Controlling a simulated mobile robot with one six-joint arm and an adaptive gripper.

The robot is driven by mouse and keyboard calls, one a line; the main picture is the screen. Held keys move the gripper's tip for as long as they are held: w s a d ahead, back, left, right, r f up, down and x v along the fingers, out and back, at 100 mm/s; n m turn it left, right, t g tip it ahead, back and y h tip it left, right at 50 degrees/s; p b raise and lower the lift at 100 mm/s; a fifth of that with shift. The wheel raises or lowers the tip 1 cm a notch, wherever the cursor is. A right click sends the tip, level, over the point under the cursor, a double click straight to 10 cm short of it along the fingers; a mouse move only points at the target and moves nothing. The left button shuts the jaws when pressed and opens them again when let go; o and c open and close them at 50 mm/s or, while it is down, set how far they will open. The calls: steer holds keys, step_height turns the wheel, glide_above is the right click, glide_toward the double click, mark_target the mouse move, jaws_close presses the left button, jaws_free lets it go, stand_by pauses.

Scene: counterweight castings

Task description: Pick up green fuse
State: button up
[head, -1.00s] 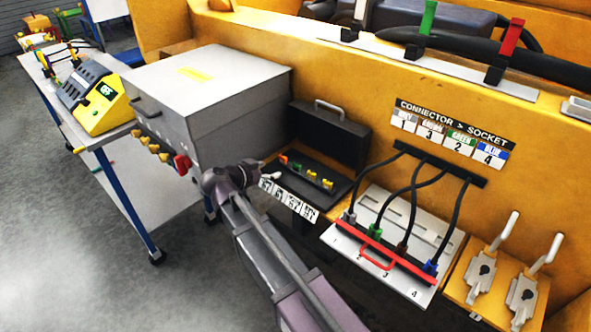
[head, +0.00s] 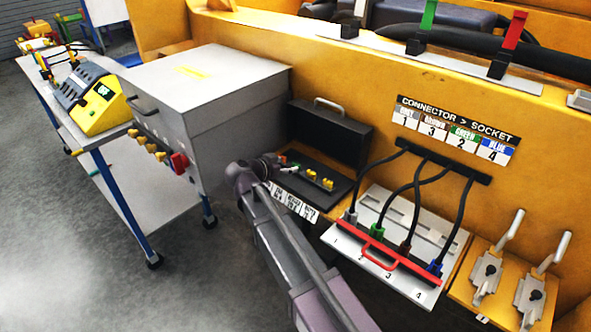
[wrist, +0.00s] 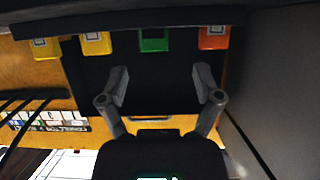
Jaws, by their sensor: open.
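The green fuse (wrist: 153,40) sits in a row of fuses in the black open case (head: 331,134), between a yellow fuse (wrist: 96,43) and the orange fuse (wrist: 214,38). My gripper (wrist: 162,76) is open and empty. In the wrist view its two fingers point towards the row, with the green fuse just past the fingertips and roughly in line with the gap between them. In the head view my gripper (head: 275,163) is over the left end of the case and hides the orange fuse and much of the green one.
A second yellow fuse (wrist: 45,48) ends the row. The grey cabinet (head: 215,75) stands close on the left of the case. To the right are a socket panel (head: 345,240) with cables and a red bar (head: 372,247), and two lever switches (head: 487,267).

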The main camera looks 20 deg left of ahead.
mark_target(296, 164)
steer(key=shift+w, duration=0.1)
steer(key=x, duration=0.1)
steer(key=b+x, duration=0.1)
steer(key=x, duration=0.1)
steer(key=shift+d+f+b, duration=0.2)
steer(key=shift+d+b, duration=0.1)
steer(key=shift+d, duration=0.05)
steer(key=shift+x, duration=0.8)
steer(key=shift+r, duration=0.1)
steer(key=c, duration=1)
